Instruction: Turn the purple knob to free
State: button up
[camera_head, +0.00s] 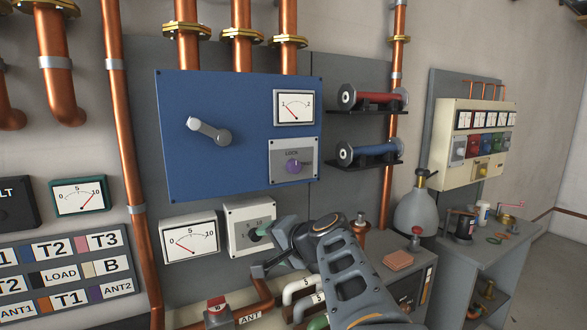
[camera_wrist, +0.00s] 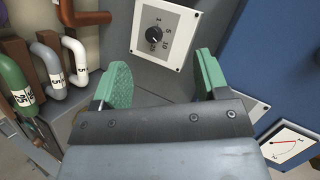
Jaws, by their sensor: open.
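The purple knob (camera_head: 293,166) sits on a small grey plate marked LOCK (camera_head: 308,150), at the lower right of the blue panel (camera_head: 240,120). I cannot read a free mark at this size. My gripper (camera_head: 272,241) is below the blue panel, in front of a white dial box (camera_head: 237,215), lower left of the purple knob and apart from it. In the wrist view my gripper (camera_wrist: 160,85) has its green fingers spread wide with nothing between them. The white dial box with a black knob (camera_wrist: 166,38) lies beyond them. The purple knob does not show in the wrist view.
A grey lever (camera_head: 208,131) and a gauge (camera_head: 294,107) are on the blue panel. Red (camera_head: 375,98) and blue (camera_head: 372,151) cylinders on shelves stick out to its right. White pipes (camera_head: 300,290) stand below my gripper. A bench (camera_head: 480,255) stands at right.

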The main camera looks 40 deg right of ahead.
aim_at(296, 168)
jog(key=d+r+m+t+h, duration=0.45)
jog(key=d+r+m, duration=0.25)
jog(key=d+r, duration=0.55)
jog(key=shift+t, duration=0.35)
jog(key=w+p, duration=0.1)
jog(key=w, duration=0.3)
jog(key=w+d+p, duration=0.1)
jog(key=w+p, duration=0.1)
jog(key=w, duration=0.2)
jog(key=w+d+p, duration=0.1)
jog(key=w, duration=0.3)
jog(key=shift+w+d+f, duration=0.1)
jog(key=shift+w+d, duration=0.05)
jog(key=shift+d, duration=0.05)
jog(key=shift+c, duration=0.5)
jog(key=c, duration=0.8)
